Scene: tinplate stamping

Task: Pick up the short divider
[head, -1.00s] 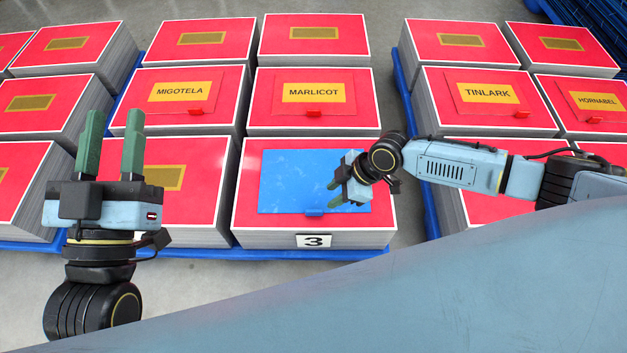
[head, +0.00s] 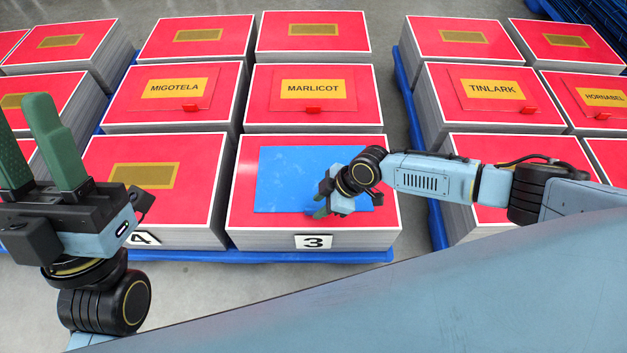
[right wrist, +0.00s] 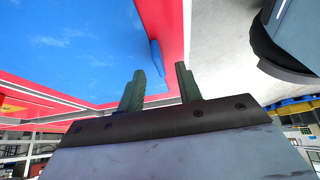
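The blue sheet (head: 290,180), which I take to be the short divider, lies flat on the red-topped stack marked 3. In the right wrist view the blue sheet (right wrist: 75,45) shows a small raised tab (right wrist: 155,54) at its edge. My right gripper (head: 320,206) is over the sheet's front right part, by its front edge; its fingers partly hide the tab there. In the right wrist view my right gripper (right wrist: 160,82) is open, with an empty gap between its green fingers and the tab just beyond them. My left gripper (head: 35,140) is open and empty at the far left.
Red-topped stacks stand in rows on blue pallets. Red labelled sheets with red tabs, such as MARLICOT (head: 313,105), MIGOTELA (head: 200,88) and TINLARK (head: 492,104), lie on the row behind. Grey floor (head: 220,285) is clear in front of the stacks.

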